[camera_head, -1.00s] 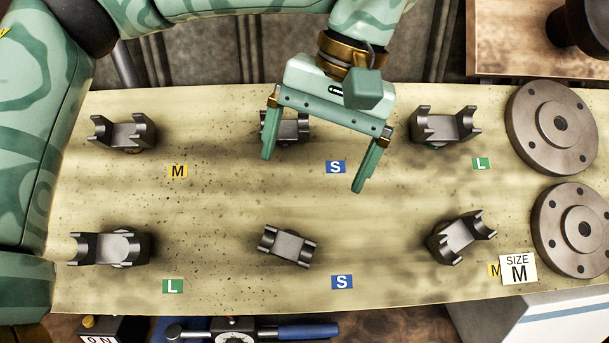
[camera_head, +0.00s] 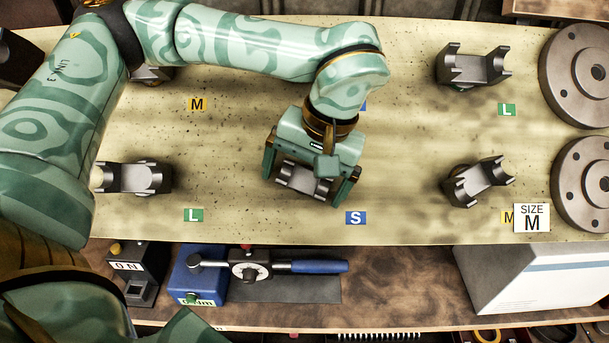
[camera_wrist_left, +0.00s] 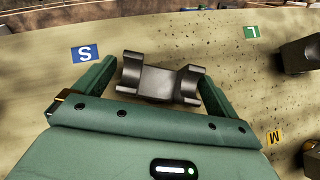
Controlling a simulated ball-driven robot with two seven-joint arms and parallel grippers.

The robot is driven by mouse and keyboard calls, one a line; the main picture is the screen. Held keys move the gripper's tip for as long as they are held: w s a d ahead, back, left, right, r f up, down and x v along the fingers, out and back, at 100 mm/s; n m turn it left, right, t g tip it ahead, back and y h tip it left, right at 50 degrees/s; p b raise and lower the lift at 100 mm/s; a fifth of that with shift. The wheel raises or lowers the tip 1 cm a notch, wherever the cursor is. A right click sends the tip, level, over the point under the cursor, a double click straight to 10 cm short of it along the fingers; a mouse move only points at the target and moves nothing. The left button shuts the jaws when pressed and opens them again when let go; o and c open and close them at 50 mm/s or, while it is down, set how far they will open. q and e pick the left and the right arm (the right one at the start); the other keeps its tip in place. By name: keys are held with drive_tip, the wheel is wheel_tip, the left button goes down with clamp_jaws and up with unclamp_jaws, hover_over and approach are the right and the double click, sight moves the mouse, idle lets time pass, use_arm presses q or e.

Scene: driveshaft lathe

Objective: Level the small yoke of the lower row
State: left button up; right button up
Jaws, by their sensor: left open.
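The small yoke of the lower row (camera_head: 302,179) is a dark grey metal fork beside the blue S label (camera_head: 356,218). It sits at a slant in the head view, its right end nearer the bottom of the picture. My left gripper (camera_head: 303,188) is open over it, one finger on each side. In the left wrist view the yoke (camera_wrist_left: 160,80) lies between the two spread fingers (camera_wrist_left: 158,84); a small gap shows at the left finger, and contact on the right is unclear. My right gripper is not in view.
An L yoke (camera_head: 135,178) stands to the left and an M yoke (camera_head: 478,181) to the right. Round flanges (camera_head: 590,180) are far right. A blue-handled torque wrench (camera_head: 318,267) lies in front.

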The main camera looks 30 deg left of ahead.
use_arm(q)
drive_tip(key=shift+f, duration=0.15)
drive_tip(key=c, duration=1.4)
drive_tip(key=o, duration=0.5)
drive_tip(key=shift+c, duration=0.2)
drive_tip(key=c, duration=0.9)
drive_tip(key=shift+o, duration=0.2)
drive_tip(key=shift+r+p, duration=0.2)
drive_tip(key=shift+p, duration=0.2)
